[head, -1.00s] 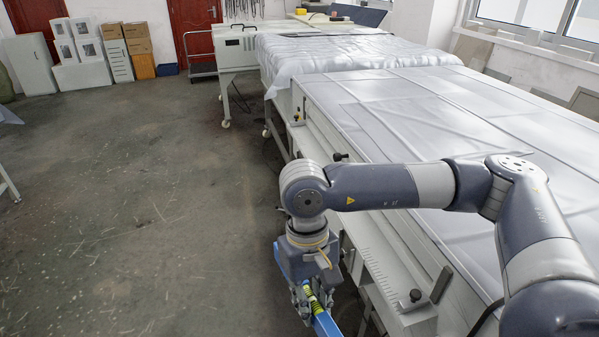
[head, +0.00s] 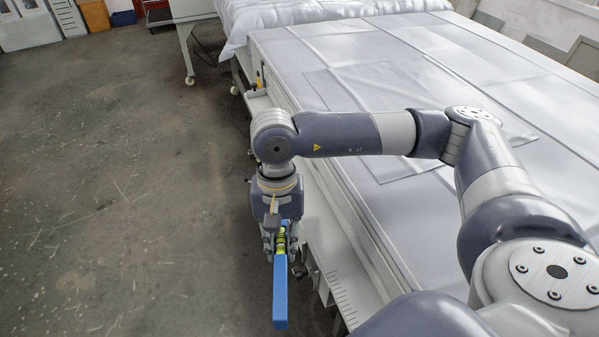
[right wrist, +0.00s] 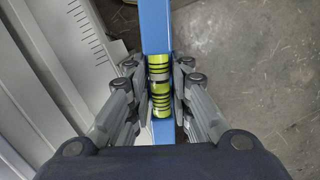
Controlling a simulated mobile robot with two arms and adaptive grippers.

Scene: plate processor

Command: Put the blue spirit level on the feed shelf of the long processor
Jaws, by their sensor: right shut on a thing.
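The blue spirit level (head: 280,300) has yellow-green vials and hangs from my right gripper (head: 280,245), which is shut on it. In the right wrist view the fingers of the gripper (right wrist: 160,88) close on both sides of the vial part, and the blue bar of the level (right wrist: 156,25) runs up out of the picture. The long processor (head: 390,70) stands to the right. Its pale feed shelf (head: 335,272) runs along the near left side, just right of the level. The shelf with scale marks (right wrist: 62,40) also shows in the right wrist view, left of and apart from the level. My left gripper is not in view.
Bare concrete floor (head: 110,190) lies open to the left. Grey sheets cover the processor top. A small black knob (head: 253,88) sticks out from the processor's far left side.

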